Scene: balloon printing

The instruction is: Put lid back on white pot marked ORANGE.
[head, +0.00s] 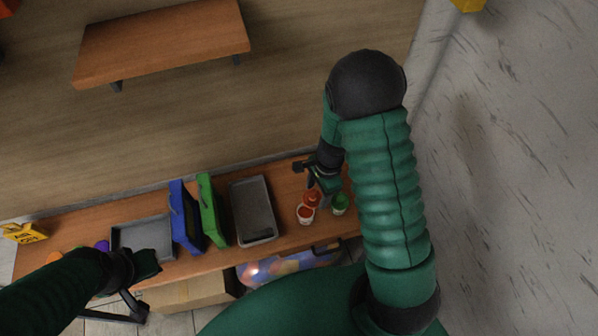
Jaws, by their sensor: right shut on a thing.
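A small white pot (305,214) with orange-red inside stands open near the right end of the wooden bench; its marking is too small to read. An orange-red lid (312,198) is just above and behind the pot's rim, overlapping it in the picture, so I cannot tell whether they touch. My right gripper (315,187) is shut on this lid, reaching down from behind it. My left gripper (139,283) is low on the left by the bench's front edge, dark and partly hidden by its own arm; its opening is unclear.
A pot with a green top (340,204) stands close to the right. A grey tray (265,237), green (207,209) and blue (181,216) upright frames and another grey tray (117,243) line the bench leftward. A clear bag of balloons (290,266) lies below.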

